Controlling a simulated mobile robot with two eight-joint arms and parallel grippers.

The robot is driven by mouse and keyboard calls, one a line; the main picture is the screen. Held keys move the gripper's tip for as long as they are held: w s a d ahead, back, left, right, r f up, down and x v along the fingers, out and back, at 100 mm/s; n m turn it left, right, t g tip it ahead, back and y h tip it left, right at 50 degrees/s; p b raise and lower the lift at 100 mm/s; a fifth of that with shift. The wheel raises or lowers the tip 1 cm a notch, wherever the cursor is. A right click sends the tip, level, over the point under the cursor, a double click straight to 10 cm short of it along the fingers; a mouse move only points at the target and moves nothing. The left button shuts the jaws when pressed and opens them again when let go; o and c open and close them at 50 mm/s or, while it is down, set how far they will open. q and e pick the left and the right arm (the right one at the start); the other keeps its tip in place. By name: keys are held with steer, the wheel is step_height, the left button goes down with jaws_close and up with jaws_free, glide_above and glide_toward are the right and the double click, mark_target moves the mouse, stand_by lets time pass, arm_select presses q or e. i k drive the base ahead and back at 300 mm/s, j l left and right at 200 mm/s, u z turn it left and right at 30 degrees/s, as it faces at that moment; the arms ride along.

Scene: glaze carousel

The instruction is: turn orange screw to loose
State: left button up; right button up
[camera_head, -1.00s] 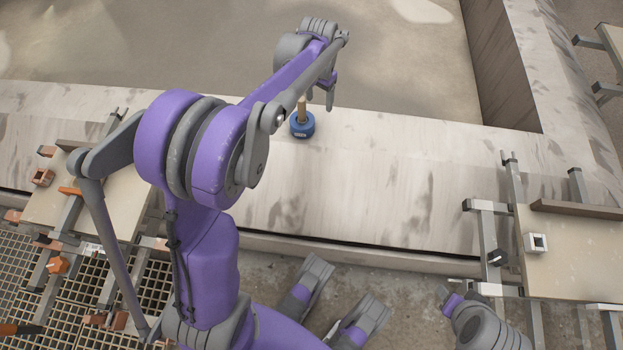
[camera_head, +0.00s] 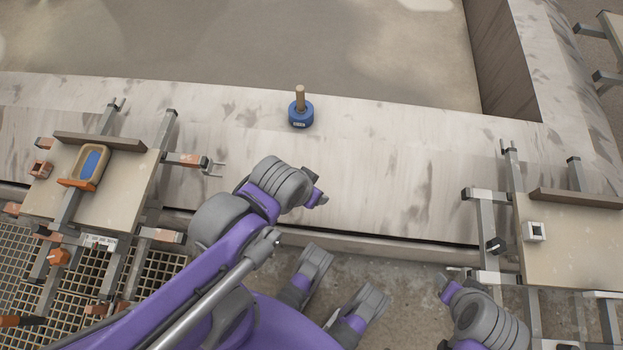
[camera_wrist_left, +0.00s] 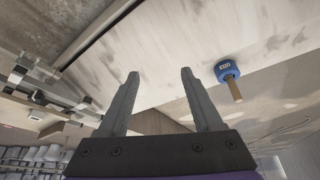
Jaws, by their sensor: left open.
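An orange knob (camera_head: 58,257), which looks like the orange screw, sits at the lower left below the left fixture's board, over the grating. I cannot tell how tight it is. My left gripper (camera_head: 318,198) is over the pale ledge, well to the right of the knob and apart from it. In the left wrist view its two fingers (camera_wrist_left: 158,88) are spread with nothing between them. My right gripper (camera_head: 447,288) is partly seen at the lower right, far from the knob; its jaws are too unclear to read.
A blue weight-like object with a wooden peg (camera_head: 300,112) stands on the ledge. The left board (camera_head: 122,185) carries a tray with a blue pad (camera_head: 92,165); orange-tipped bars stick out around it. Another board (camera_head: 580,260) is at right. The ledge's middle is otherwise clear.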

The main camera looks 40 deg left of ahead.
mark_target(60, 256)
steer(key=u, duration=2.25)
steer(key=j+u, duration=0.15)
steer(key=u, duration=0.6)
steer(key=j+u, duration=0.1)
steer(key=u, duration=0.3)
steer(key=i+j, duration=0.25)
steer(key=u, duration=0.05)
